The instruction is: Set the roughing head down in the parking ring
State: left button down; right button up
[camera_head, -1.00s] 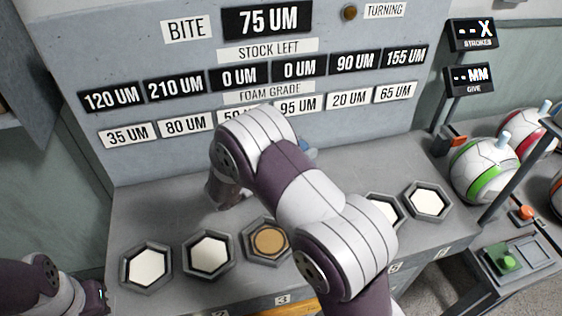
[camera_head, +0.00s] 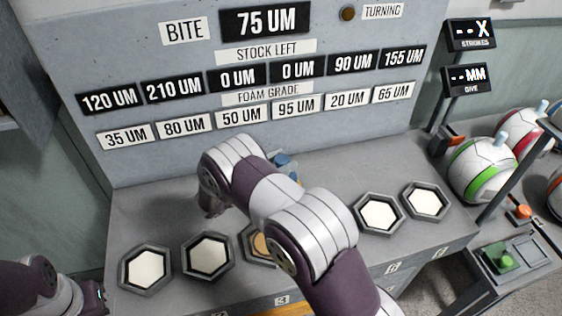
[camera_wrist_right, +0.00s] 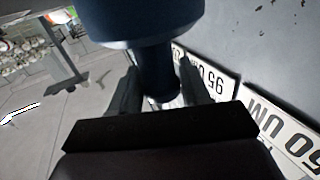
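In the right wrist view, my right gripper (camera_wrist_right: 160,88) has one finger on each side of the narrow neck of a dark blue, round-bodied tool (camera_wrist_right: 150,22), which appears to be the roughing head. The fingers look closed on it. In the head view a small blue part (camera_head: 284,162) shows just behind my right arm, close to the board; the gripper itself is mostly hidden there. My left gripper (camera_head: 97,292) is at the lower left edge, and its finger opening cannot be made out. I cannot pick out the parking ring in either view; my arm hides part of the bench.
Hexagonal cups with white pads stand along the bench, at left (camera_head: 146,267) and right (camera_head: 425,201). One tan pad (camera_head: 261,244) is partly covered by my arm. The label board (camera_head: 150,70) rises behind. Striped balls (camera_head: 482,170) sit on a rack at right.

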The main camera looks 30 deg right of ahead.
jog(key=o, duration=0.4)
jog(key=shift+c, duration=0.2)
